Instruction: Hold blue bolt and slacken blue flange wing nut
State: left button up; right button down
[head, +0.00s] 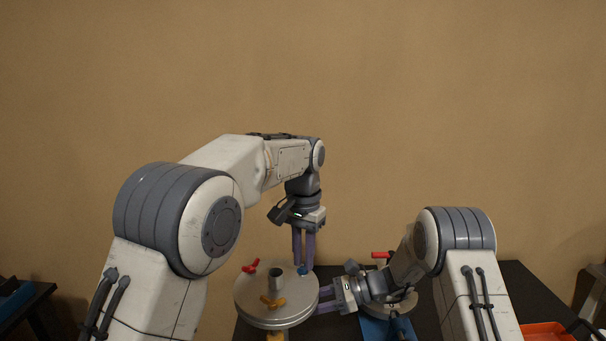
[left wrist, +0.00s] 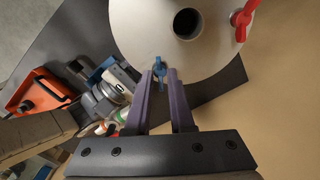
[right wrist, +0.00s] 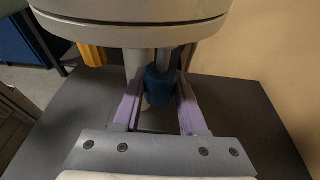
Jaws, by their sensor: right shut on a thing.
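The blue flange wing nut (head: 302,270) sits on top of the round metal flange (head: 262,298), near its right rim. My left gripper (head: 303,264) points down over it. In the left wrist view the wing nut (left wrist: 159,68) lies between the two purple fingertips, with a gap showing, so the jaws look open around it. My right gripper (head: 321,299) reaches in from the right below the flange's rim. In the right wrist view its fingers are shut on the blue bolt (right wrist: 161,88) under the flange. The bolt is hidden in the head view.
A second fitting with a red part (head: 380,255) stands behind my right arm. An orange tray (head: 546,335) is at the lower right.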

pick_arm(q)
grip_shut()
jog(key=n, duration=0.4)
jog(key=shift+n, duration=0.4)
jog(key=n, duration=0.4)
jog(key=shift+n, duration=0.4)
jog(key=shift+f+n, duration=0.1)
jog(key=shift+n, duration=0.4)
jog(key=shift+o, duration=2.2)
grip_release()
